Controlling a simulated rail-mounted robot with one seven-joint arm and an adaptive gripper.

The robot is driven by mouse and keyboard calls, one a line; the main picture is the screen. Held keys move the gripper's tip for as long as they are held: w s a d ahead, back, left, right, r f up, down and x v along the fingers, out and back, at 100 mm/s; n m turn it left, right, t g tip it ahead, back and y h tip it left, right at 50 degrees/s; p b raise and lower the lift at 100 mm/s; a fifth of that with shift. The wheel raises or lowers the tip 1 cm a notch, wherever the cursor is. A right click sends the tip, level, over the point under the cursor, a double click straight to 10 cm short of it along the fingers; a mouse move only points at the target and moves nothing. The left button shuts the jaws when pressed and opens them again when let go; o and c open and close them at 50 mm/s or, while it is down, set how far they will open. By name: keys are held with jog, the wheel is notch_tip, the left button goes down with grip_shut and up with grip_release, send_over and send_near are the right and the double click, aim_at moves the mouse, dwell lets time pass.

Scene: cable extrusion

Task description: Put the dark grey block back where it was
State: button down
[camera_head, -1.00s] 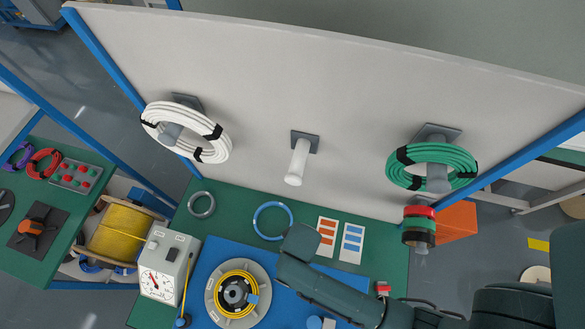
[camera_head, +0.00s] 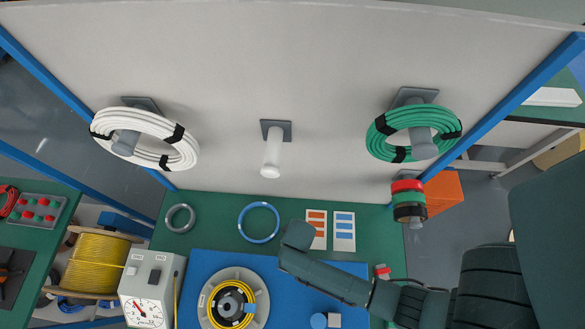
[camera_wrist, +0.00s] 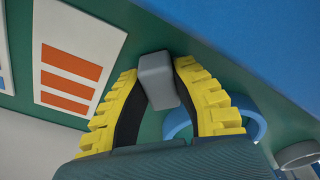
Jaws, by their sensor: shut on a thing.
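The dark grey block (camera_wrist: 157,85) is between the yellow ridged fingers of my gripper (camera_wrist: 158,72) in the wrist view. The fingers are shut on it. The block is over the green table top (camera_wrist: 150,125), near the edge of the blue mat (camera_wrist: 262,45); I cannot tell whether it touches the surface. In the head view my arm reaches in over the mat from the lower right and hides the gripper and the block.
A card with orange bars (camera_head: 316,229), a blue-striped card (camera_head: 344,231), a blue ring (camera_head: 259,222) and a grey ring (camera_head: 180,218) lie nearby. A yellow cable reel (camera_head: 232,300) and a dial box (camera_head: 150,288) stand nearer. Coils hang on the wall panel (camera_head: 230,60).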

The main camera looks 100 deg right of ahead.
jog(key=shift+f, duration=0.1)
jog(key=c, duration=1)
grip_release()
notch_tip(320, 180, up, 12)
jog(key=a+p, duration=0.1)
jog(key=p, duration=0.1)
jog(key=shift+s+a+p, duration=0.15)
jog(key=shift+s+p, duration=0.25)
jog(key=shift+w, duration=0.1)
